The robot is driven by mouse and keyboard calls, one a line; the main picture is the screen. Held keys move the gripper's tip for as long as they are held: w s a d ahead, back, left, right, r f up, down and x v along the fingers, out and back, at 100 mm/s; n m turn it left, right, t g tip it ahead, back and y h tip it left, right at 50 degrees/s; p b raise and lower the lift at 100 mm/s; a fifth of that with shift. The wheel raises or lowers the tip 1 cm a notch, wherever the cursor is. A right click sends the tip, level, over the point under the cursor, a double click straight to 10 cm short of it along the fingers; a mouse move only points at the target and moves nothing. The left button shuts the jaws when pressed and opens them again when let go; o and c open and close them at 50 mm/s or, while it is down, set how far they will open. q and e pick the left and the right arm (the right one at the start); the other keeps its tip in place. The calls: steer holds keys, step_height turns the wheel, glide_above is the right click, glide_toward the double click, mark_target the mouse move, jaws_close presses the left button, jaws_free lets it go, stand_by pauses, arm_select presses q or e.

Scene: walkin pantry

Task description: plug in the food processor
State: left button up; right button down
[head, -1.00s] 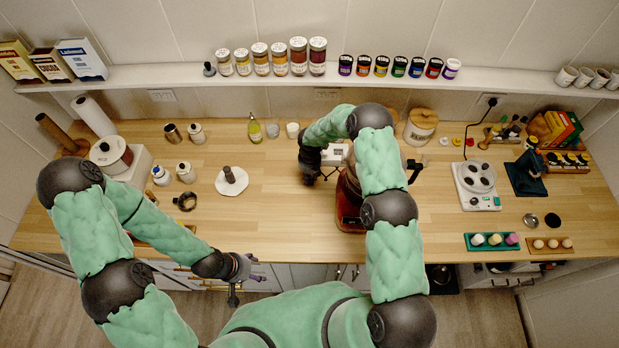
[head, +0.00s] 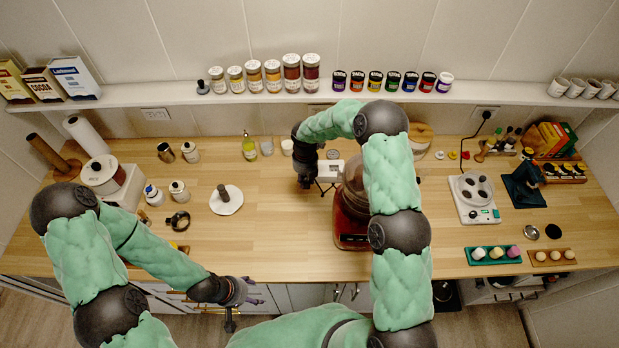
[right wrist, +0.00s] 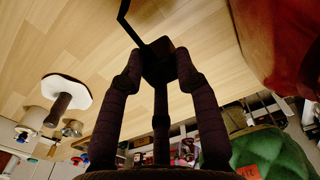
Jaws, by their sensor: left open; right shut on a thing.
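The food processor seems to be the red-based appliance with a dark see-through bowl (head: 351,214), partly hidden behind my right arm. A red surface, likely its side, shows at the upper right of the right wrist view (right wrist: 285,45). My right gripper (head: 306,182) is over the counter left of it, shut on a small dark plug (right wrist: 158,58). A thin dark cord (right wrist: 123,15) runs from the plug. A wall outlet (head: 155,114) shows at left; another (head: 487,112) at right has a black plug in it. My left gripper (head: 256,291) is open and empty at the counter's front edge.
A white scale-like device (head: 331,169) stands right beside the right gripper. A white plate (head: 226,204) lies to its left. A shelf of jars (head: 273,77) overhangs the back.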

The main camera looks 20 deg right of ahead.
step_height(320, 180, up, 6)
steer(key=s+d+b, duration=0.2)
steer(key=b, duration=0.8)
steer(key=shift+f+n, duration=0.15)
steer(key=shift+n, duration=0.25)
steer(key=shift+w+d+f+p, duration=0.1)
steer(key=shift+w+d+f, duration=0.65)
steer(key=shift+w+f, duration=1.15)
steer(key=shift+w+d+f+p, duration=0.15)
steer(key=shift+w+d+f, duration=0.55)
steer(key=shift+w+f, duration=1.15)
steer(key=shift+w+d+f+p, duration=0.1)
steer(key=shift+w+d+f, duration=0.8)
steer(key=shift+w, duration=1.8)
step_height(320, 180, down, 4)
steer(key=shift+w+a+r, duration=0.1)
steer(key=shift+r, duration=0.05)
